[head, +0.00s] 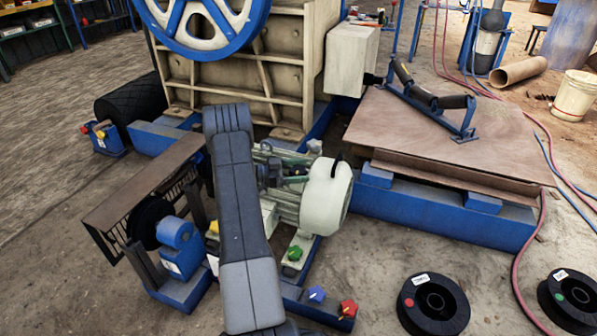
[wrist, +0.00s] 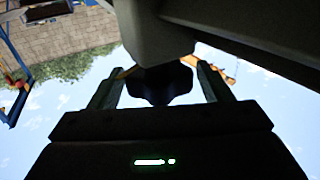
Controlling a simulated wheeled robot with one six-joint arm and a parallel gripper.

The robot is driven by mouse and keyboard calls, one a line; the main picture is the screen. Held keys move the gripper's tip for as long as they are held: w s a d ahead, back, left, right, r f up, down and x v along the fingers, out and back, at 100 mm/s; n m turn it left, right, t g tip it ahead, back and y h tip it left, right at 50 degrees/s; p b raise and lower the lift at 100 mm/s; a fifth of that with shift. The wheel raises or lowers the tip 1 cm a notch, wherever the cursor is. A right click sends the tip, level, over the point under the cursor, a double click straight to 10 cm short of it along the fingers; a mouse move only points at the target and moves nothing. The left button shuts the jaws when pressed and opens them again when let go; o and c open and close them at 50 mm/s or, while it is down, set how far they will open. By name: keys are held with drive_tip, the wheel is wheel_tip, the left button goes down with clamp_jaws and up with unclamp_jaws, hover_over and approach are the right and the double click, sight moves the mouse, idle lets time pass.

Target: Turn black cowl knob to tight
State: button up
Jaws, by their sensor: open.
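The black cowl knob (wrist: 160,84), dark and lobed, shows in the wrist view below a grey rounded body. My gripper (wrist: 158,90) is open, with one finger on each side of the knob. A gap shows between each finger and the knob, and I see no contact. In the head view the pale cowl (head: 326,196) sits at the end of the green motor. A small dark shape stands at the cowl's top edge; I cannot tell if it is the knob. My arm crosses the middle of the head view, and my gripper cannot be made out there.
A brown plate (head: 440,135) with a roller bracket lies to the right. Black spools (head: 433,304) stand on the floor at lower right.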

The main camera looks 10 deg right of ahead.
sight(298, 170)
wheel_tip(298, 170, up, 10)
drive_tip(key=p, duration=0.3)
drive_tip(key=shift+f+p, duration=0.1)
drive_tip(key=shift+p, duration=0.25)
drive_tip(key=shift+f, duration=0.1)
